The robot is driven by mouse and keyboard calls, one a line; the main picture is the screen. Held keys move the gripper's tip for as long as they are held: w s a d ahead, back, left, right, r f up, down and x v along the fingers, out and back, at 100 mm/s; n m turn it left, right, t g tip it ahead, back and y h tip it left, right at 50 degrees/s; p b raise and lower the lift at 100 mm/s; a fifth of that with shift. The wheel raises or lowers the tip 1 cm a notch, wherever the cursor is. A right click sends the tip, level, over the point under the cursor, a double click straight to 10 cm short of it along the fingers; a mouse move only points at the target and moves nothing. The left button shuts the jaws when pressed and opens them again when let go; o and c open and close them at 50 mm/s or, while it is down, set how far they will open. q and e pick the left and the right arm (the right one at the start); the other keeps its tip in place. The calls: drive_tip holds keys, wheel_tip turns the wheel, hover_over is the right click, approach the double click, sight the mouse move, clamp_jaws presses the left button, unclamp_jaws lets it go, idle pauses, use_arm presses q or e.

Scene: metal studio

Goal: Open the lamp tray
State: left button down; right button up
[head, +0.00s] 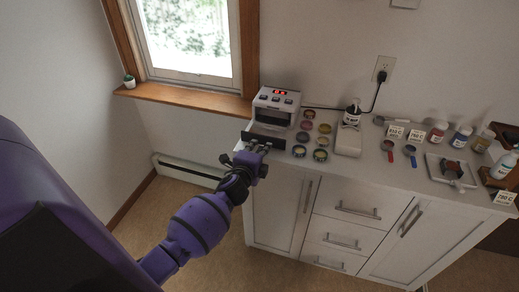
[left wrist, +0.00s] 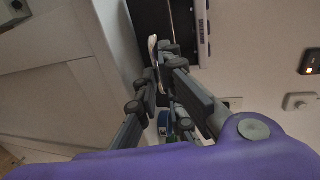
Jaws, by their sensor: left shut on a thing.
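The lamp (head: 276,97) is a small white box with a red display and several buttons, standing at the left end of the cabinet top. Its front has a dark opening. A dark tray front (head: 270,141) stands out ahead of that opening, near the counter's left front edge. My left gripper (head: 254,148) is at this tray front, shut on it; the fingers hide part of it. In the left wrist view the fingers (left wrist: 163,62) are close together around a thin pale piece, with the lamp's dark opening (left wrist: 183,25) just beyond. My right gripper is in neither view.
Several coloured rings (head: 299,151) lie just right of the lamp, close to my gripper. A white device (head: 348,140) with a bottle, magnifiers, bottles and a small tray (head: 437,166) stand further right. The floor before the cabinet (head: 283,205) is clear.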

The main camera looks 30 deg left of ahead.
use_arm(q)
drive_tip(key=c, duration=2)
unclamp_jaws()
drive_tip(key=shift+c, duration=0.2)
drive_tip(key=shift+o, duration=0.7)
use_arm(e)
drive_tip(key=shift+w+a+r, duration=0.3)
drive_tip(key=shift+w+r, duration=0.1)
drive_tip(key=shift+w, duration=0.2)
use_arm(q)
drive_tip(key=shift+s, duration=0.1)
drive_tip(key=v, duration=1.1)
drive_tip(key=shift+s+r, duration=0.2)
drive_tip(key=shift+s, duration=0.1)
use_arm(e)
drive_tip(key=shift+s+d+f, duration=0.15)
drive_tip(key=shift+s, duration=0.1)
use_arm(q)
drive_tip(key=shift+d, duration=0.1)
